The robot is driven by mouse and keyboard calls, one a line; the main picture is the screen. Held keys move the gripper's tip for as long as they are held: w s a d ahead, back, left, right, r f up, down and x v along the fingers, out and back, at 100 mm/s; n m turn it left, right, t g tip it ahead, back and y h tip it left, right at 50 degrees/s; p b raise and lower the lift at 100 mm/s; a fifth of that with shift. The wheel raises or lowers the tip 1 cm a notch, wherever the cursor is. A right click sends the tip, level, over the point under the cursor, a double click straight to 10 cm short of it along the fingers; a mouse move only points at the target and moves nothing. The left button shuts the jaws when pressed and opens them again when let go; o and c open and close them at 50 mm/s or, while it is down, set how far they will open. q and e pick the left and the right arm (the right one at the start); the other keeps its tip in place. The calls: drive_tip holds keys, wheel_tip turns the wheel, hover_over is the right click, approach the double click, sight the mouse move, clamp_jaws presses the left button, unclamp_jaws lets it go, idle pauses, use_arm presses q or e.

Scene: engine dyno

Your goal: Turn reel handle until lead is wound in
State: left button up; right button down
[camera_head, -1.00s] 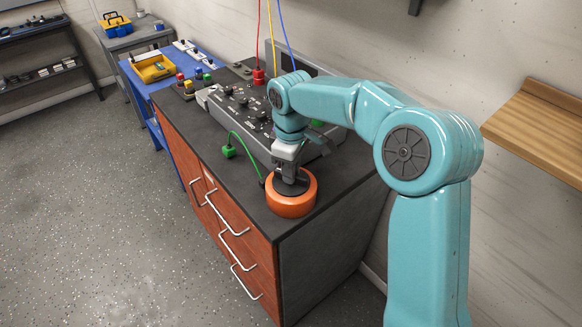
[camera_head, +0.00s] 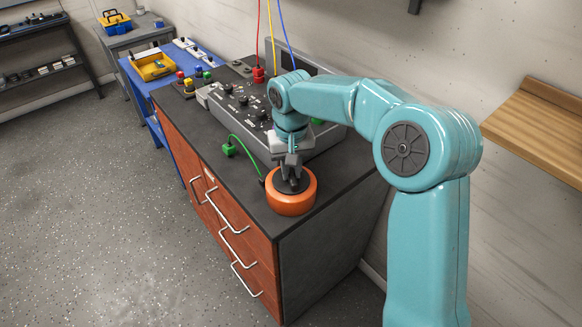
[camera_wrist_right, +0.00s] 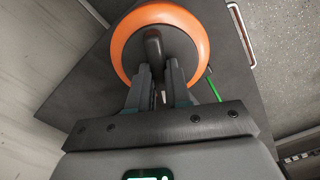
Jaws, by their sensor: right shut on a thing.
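The orange reel (camera_head: 291,204) sits on the near end of the dark bench top. It also shows in the right wrist view (camera_wrist_right: 203,32), with a dark centre and a dark upright handle (camera_wrist_right: 153,45). My right gripper (camera_head: 291,180) reaches down over the reel from above. In the right wrist view its two fingers (camera_wrist_right: 157,75) are closed around the handle. A green lead (camera_head: 242,146) runs from the reel's left side to a green plug (camera_head: 229,150) lying on the bench top. My left gripper is not in view.
A grey control panel (camera_head: 238,104) with knobs stands behind the reel on the bench (camera_head: 328,197). Red, yellow and blue leads hang above it, with a red plug (camera_head: 258,75). A blue table (camera_head: 160,85) with a yellow bin stands beyond. A wooden shelf (camera_head: 540,125) is at right.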

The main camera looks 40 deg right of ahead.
sight(291, 171)
drive_tip(key=shift+s+f+m, duration=0.1)
drive_tip(key=shift+f+m, duration=0.05)
drive_tip(key=shift+m, duration=1)
drive_tip(key=shift+s+f+m, duration=0.1)
drive_tip(key=shift+m, duration=1.05)
drive_tip(key=c, duration=1.1)
unclamp_jaws()
drive_tip(key=shift+w, duration=0.1)
drive_tip(key=shift+o, duration=0.2)
drive_tip(key=shift+r, duration=0.1)
wheel_tip(291, 171, up, 16)
drive_tip(key=p, duration=0.2)
drive_tip(key=shift+r, duration=0.2)
drive_tip(key=shift+w, duration=0.15)
